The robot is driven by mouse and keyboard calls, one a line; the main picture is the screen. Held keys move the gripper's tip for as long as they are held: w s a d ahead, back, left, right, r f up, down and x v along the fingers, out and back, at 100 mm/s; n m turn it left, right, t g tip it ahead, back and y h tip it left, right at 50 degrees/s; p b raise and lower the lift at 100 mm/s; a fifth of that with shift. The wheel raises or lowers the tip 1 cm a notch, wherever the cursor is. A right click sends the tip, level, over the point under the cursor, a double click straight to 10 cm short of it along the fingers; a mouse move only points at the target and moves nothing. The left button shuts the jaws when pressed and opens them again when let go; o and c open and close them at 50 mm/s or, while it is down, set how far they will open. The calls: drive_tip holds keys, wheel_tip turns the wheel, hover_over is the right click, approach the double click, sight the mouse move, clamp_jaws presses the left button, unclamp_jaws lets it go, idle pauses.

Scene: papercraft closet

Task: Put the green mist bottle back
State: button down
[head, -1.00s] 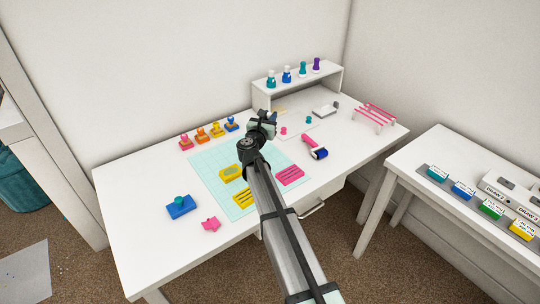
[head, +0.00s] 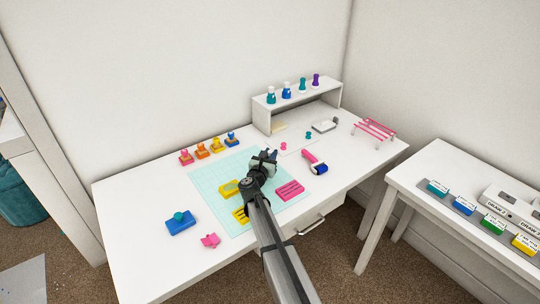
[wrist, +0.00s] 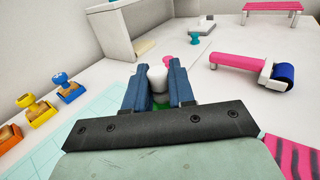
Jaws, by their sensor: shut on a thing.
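My gripper (head: 263,157) is over the cutting mat in the middle of the desk. In the wrist view its two blue fingers (wrist: 158,85) are shut on a bottle with a white cap (wrist: 158,77). A bit of green shows below the cap, so this looks like the green mist bottle. The rest of it is hidden by the gripper, and I cannot make it out in the head view. The white shelf riser (head: 262,118) stands at the back right of the desk. Bottles with teal, blue, teal and purple colours (head: 287,90) stand in a row on top.
Several stamps (head: 216,144) line the mat's back left edge. A pink-handled roller (head: 315,162) lies right of my gripper, with a pink rack (head: 375,128) beyond. A yellow block (head: 228,188) and a pink striped block (head: 290,190) lie close by on the mat (head: 205,180).

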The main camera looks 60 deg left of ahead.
drive_tip(key=shift+f, duration=0.1)
drive_tip(key=c, duration=0.9)
unclamp_jaws()
drive_tip(key=shift+c, duration=0.2)
drive_tip(key=shift+r, duration=0.2)
drive_tip(key=v, duration=1.2)
drive_tip(key=shift+f, duration=0.1)
